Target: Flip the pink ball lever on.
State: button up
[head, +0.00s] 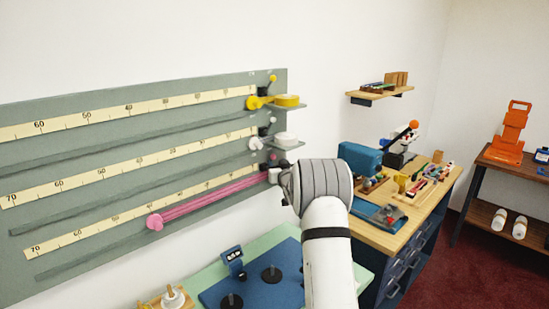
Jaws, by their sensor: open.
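The grey-green wall board (60,120) carries three scale rows. A pink band (210,198) runs along the lowest row, from a round pink knob (155,221) at the left to the board's right end. Small ball-tipped levers stand at the right ends of the upper rows, one yellow (272,78) and one white (272,120). At the right end of the pink row, my wrist crowds the view, and I cannot make out a pink ball lever clearly. My gripper (274,175) is there, open, mostly hidden behind my grey wrist. Whether it touches anything is unclear.
A yellow dish (287,100) and a white dish (286,138) jut from the board's right edge. Below stands a green table with a blue mat (250,291) and black pegs. A wooden bench (375,236) with tools is at right. Red floor lies between it and a dark shelf.

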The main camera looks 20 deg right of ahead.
aim_at(274, 158)
jog(key=shift+w+d+p, duration=0.15)
jog(key=shift+w+p, duration=0.25)
jog(key=shift+w, duration=0.75)
jog(key=shift+w+d+p, duration=0.15)
jog(key=shift+w+p, duration=0.2)
jog(key=shift+w, duration=0.75)
jog(key=shift+c, duration=0.3)
